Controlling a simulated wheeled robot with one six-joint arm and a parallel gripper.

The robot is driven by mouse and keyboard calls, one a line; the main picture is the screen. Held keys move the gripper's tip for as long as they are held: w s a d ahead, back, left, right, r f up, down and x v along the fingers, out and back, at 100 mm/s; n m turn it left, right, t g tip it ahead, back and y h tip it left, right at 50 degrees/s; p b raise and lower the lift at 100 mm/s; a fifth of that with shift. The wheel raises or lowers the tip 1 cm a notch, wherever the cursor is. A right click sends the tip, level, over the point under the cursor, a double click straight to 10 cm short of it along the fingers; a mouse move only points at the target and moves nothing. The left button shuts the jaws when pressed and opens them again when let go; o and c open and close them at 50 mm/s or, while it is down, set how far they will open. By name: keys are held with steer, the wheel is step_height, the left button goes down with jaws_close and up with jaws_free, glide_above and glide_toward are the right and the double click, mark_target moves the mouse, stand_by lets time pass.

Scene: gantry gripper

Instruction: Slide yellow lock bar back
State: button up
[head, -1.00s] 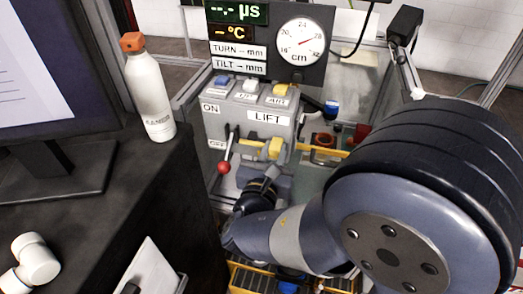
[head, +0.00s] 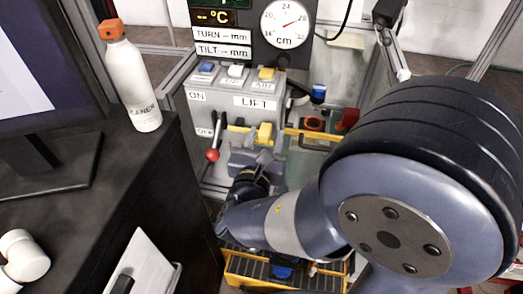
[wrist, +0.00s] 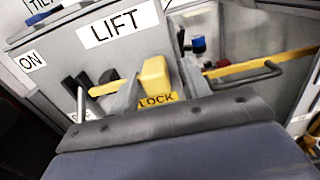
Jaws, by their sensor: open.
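The yellow lock bar's knob (wrist: 156,76) stands out from the grey lift box, above a yellow LOCK label (wrist: 156,100). A thin yellow strip of the bar (wrist: 103,89) shows left of it in the wrist view. In the head view the yellow knob (head: 264,134) is just above my gripper (head: 256,157). My gripper (wrist: 158,62) is open, with one finger on each side of the knob in the wrist view. I cannot tell whether either finger touches it. Its palm hides what lies below.
A lever with a red ball (head: 213,155) hangs left of the lock bar. Blue, white and yellow switches (head: 236,71) line the box top. A yellow rail (head: 305,135) and red parts lie to the right. A white bottle (head: 134,85) stands on the dark desk (head: 85,160).

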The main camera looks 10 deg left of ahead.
steer(key=s+b, duration=0.1)
steer(key=s, duration=0.9)
steer(key=shift+s+a, duration=0.25)
steer(key=shift+a, duration=0.15)
steer(key=shift+w, duration=0.1)
steer(key=shift+w+d+p, duration=0.2)
steer(key=shift+w+p, duration=0.1)
steer(key=shift+w, duration=2.4)
steer(key=shift+w+d+p, duration=0.2)
steer(key=shift+w+p, duration=0.1)
steer(key=shift+w, duration=2.35)
steer(key=shift+a, duration=0.1)
